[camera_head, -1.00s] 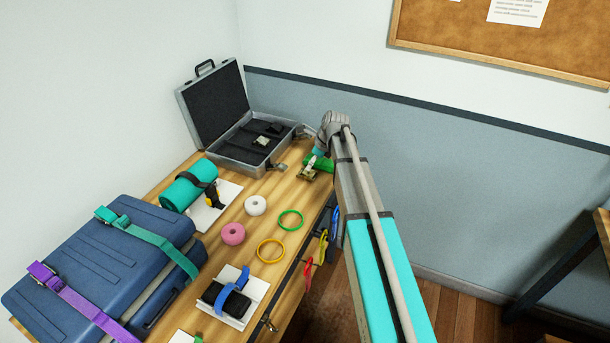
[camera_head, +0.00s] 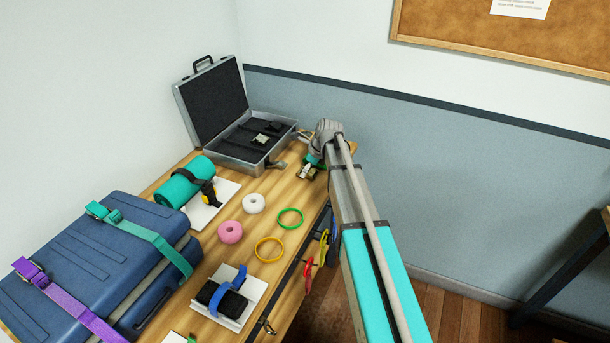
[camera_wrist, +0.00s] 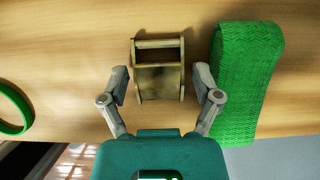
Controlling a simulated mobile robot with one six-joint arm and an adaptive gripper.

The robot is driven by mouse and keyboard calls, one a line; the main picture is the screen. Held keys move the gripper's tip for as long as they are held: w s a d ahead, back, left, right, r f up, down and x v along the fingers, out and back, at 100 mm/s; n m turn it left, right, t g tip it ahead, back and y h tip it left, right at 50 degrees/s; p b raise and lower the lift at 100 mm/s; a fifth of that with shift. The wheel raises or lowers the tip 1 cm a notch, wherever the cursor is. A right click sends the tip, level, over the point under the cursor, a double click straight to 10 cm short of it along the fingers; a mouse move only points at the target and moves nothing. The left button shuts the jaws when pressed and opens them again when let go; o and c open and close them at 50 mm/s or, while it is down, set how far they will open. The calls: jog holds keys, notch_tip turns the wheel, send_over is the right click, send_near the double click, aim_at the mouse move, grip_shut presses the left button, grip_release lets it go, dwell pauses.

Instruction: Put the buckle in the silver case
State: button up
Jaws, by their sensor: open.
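The buckle (camera_wrist: 158,72) is a brass-coloured metal frame with crossbars, lying on the wooden table. In the wrist view my gripper (camera_wrist: 161,84) is open, with one finger on each side of the buckle's near part. I cannot tell whether either finger touches it. The buckle also shows in the head view (camera_head: 308,172), just below my gripper (camera_head: 311,160), which is partly hidden by my arm. The silver case (camera_head: 240,166) stands open at the back of the table, lid up, with dark foam compartments and small metal and black items inside.
A rolled green strap (camera_wrist: 243,80) lies close right of the buckle. A green ring (camera_head: 290,218), yellow ring (camera_head: 269,250), white roll (camera_head: 253,204) and pink roll (camera_head: 230,232) lie nearer. A blue suitcase (camera_head: 95,265) fills the left.

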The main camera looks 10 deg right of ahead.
dwell(0.5)
jog(key=c, duration=1.1)
jog(key=shift+o, duration=0.2)
jog(key=shift+r, duration=0.25)
notch_tip(320, 180, up, 2)
jog(key=p, duration=0.2)
jog(key=shift+p, duration=0.35)
jog(key=s+r+p, duration=1)
jog(key=s, duration=0.4)
jog(key=shift+r, duration=0.3)
jog(key=shift+a, duration=0.1)
